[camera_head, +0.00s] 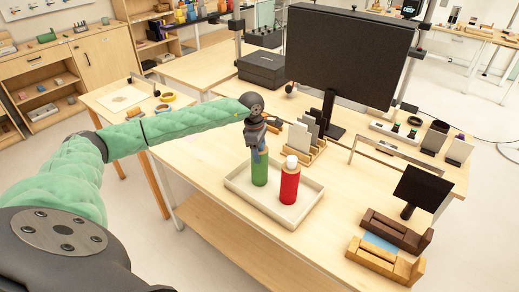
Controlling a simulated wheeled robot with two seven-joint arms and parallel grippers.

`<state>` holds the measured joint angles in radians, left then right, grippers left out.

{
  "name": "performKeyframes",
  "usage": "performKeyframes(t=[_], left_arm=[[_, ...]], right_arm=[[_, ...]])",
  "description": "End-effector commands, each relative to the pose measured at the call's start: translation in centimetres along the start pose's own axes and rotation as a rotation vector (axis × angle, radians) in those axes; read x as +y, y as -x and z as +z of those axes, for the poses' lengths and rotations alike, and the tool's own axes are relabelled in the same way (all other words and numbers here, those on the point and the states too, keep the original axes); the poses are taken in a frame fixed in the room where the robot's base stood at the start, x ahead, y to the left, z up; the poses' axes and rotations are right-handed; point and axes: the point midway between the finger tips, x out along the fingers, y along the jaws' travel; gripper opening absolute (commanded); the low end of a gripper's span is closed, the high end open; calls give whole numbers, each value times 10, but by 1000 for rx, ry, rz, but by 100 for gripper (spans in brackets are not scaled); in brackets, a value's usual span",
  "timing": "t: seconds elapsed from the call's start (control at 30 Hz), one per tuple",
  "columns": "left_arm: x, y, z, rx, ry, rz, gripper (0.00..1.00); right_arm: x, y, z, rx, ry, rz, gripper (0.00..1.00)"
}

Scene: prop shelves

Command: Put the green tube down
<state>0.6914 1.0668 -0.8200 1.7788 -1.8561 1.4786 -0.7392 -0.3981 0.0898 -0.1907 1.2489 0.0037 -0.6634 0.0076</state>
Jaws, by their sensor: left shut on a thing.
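The green tube (260,170) stands upright in the left part of a shallow cream tray (304,217) on the wooden table. My left gripper (259,150) comes down from above and is shut on the top of the green tube. The gripper hides the tube's top end. A red bottle with a white cap (289,185) stands upright in the same tray, just right of the green tube and apart from it. I cannot tell whether the tube's base touches the tray floor. My right gripper is not in view.
Behind the tray are a wooden rack with grey slats (306,136) and a large black monitor (345,52). To the right are a small black screen (421,188) and wooden holders (385,260).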

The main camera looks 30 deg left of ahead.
Motion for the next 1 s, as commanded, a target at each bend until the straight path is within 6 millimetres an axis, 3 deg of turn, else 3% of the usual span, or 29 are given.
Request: performKeyframes(t=[0.5, 0.53, 0.6, 0.63, 1.0], left_arm=[[0, -5, 0, 0, 0, 0, 12], [0, -5, -1, 0, 0, 0, 63], [0, -5, -1, 0, 0, 0, 77], [0, -5, -1, 0, 0, 0, 81], [0, -4, 0, 0, 0, 0, 81]], right_arm=[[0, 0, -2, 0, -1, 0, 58], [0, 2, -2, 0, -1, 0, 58], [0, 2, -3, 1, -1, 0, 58], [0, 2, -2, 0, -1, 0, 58], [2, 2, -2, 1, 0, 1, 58]])
